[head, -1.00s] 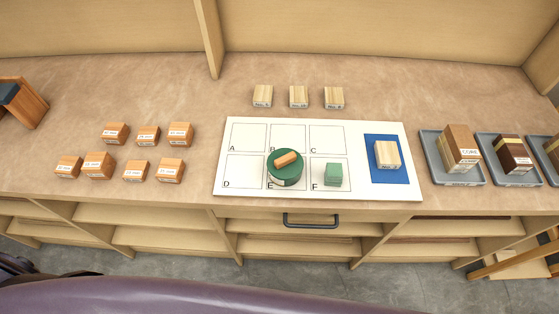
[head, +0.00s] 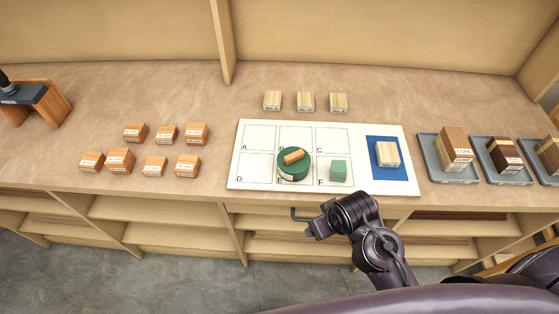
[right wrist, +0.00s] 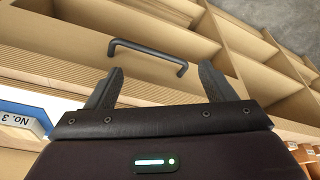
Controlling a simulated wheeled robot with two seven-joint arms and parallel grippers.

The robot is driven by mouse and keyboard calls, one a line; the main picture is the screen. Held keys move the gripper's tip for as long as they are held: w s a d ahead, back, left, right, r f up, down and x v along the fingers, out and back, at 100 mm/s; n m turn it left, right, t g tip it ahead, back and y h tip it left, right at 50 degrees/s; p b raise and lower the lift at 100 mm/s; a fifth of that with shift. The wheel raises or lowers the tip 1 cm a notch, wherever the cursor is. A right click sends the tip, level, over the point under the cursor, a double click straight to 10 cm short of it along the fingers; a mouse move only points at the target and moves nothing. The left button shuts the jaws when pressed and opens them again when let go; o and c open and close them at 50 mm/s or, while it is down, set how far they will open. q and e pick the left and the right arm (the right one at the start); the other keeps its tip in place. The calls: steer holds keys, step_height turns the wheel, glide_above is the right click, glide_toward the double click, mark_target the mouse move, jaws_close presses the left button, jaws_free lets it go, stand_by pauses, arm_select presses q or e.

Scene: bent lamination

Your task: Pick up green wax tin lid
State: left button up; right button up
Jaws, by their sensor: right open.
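The green wax tin lid (head: 293,168) is round and dark green. It sits at square E of the white board (head: 236,165), with a small orange-brown block (head: 293,156) on its top. My right gripper (head: 318,226) is in front of the bench's front edge, below the board and apart from the lid, in front of the drawer handle. In the right wrist view its fingers (right wrist: 158,88) are spread and empty. The lid is out of that view. My left gripper is not in view.
A green block (head: 338,171) stands at square F, close right of the lid. A pale block (head: 387,153) lies on the blue mat (head: 390,174). The dark drawer handle (right wrist: 148,52) shows beyond my right fingers. Grey trays (head: 434,163) with blocks stand right; several orange blocks (head: 120,159) lie left.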

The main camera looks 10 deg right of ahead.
steer(key=w+a+r+n+t+y, duration=0.2)
steer(key=w+a+r+n, duration=0.4)
steer(key=a, duration=0.2)
steer(key=w+a+r+n+t+y, duration=0.2)
steer(key=w+a+r+n, duration=0.35)
steer(key=a, duration=0.25)
steer(key=a+r+n+y, duration=0.2)
steer(key=a+r+n, duration=0.1)
steer(key=a+n, duration=0.35)
steer(key=n+g+h, duration=0.6)
steer(key=n, duration=1.3)
glide_above(294, 154)
steer(key=shift+s, duration=0.4)
steer(key=shift+d, duration=0.3)
step_height(294, 154, down, 2)
steer(key=shift+w+a+f, duration=0.15)
steer(key=shift+f, duration=0.05)
step_height(294, 154, down, 5)
steer(key=shift+a+r, duration=0.1)
steer(key=shift+r, duration=0.1)
steer(key=shift+f, duration=0.3)
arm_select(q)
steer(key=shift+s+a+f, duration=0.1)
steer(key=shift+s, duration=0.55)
arm_select(e)
steer(key=shift+w, duration=0.1)
